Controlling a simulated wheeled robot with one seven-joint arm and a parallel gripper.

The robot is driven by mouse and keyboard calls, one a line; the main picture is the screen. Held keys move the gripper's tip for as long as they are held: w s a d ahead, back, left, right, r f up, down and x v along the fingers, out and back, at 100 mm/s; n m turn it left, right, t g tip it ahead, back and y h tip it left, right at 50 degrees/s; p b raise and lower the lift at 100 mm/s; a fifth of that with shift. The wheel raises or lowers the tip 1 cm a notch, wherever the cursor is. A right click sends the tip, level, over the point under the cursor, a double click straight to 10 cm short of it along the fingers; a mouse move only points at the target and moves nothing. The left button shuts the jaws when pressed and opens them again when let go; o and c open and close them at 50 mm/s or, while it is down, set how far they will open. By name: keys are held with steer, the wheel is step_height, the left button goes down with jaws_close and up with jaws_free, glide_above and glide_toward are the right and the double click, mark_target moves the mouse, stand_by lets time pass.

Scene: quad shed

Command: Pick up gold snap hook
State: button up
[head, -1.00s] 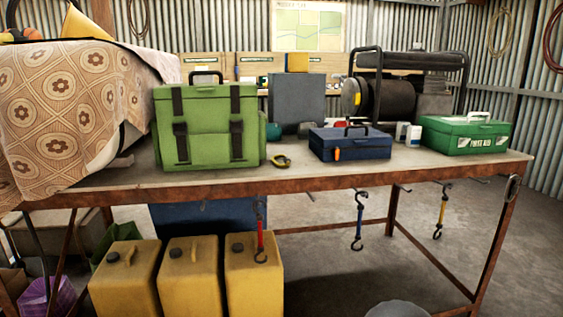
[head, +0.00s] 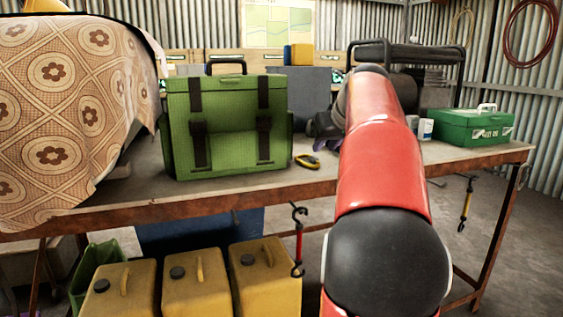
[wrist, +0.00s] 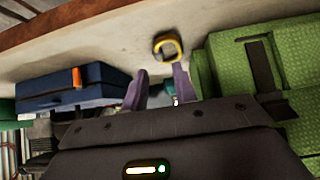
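The gold snap hook (head: 307,161) lies flat on the workbench, just right of the green bag's base. In the wrist view the hook (wrist: 157,54) is a small yellow ring with a dark part, on bare tabletop beyond my fingertips. My gripper (wrist: 160,84) is open, its two purple-grey fingers apart with nothing held between them. The hook is apart from the fingers. In the head view my red arm reaches over the bench and hides most of my gripper.
The green bag (head: 228,122) stands close beside the hook. A blue case (wrist: 72,88) is on the other side, hidden by my arm in the head view. A green first aid box (head: 470,127) is at the right end. The workbench (head: 120,207) has free space at its front edge.

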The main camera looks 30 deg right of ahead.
mark_target(315, 157)
steer(key=shift+x, duration=1)
steer(key=x, duration=0.5)
steer(key=shift+w+d+r, duration=0.15)
steer(key=shift+w+d, duration=0.15)
jaws_close()
